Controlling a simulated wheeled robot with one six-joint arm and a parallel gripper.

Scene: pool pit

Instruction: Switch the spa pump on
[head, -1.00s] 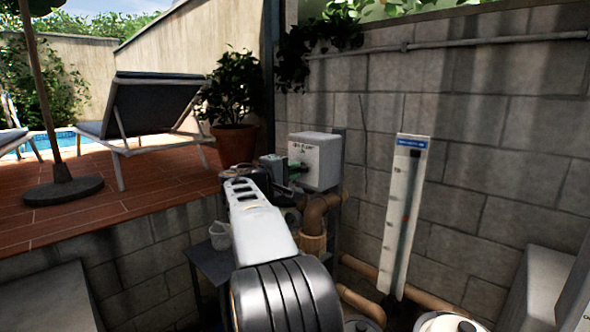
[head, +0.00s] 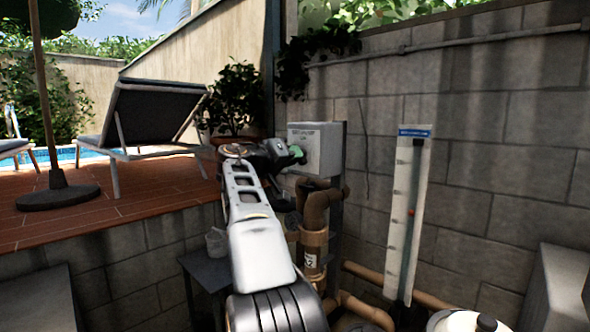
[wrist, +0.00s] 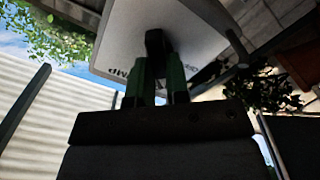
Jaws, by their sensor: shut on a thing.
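The pale grey switch box (head: 326,138) stands against the block wall in the head view, with blurred lettering on its front. In the wrist view the box face (wrist: 205,50) fills the upper middle, and part of a label ending in "MP" shows upside down. A black switch handle (wrist: 154,43) sticks out from that face. My gripper (head: 297,153) is at the box's front left. In the wrist view its green fingers (wrist: 157,68) are shut on the black handle, one on each side. In the head view my gripper hides the handle.
Brown pipes (head: 314,235) rise just below the box. A white gauge board (head: 408,215) leans on the wall to the right. A small dark table (head: 205,272) with a pale cup stands at lower left. A potted plant (head: 238,105) is on the deck behind.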

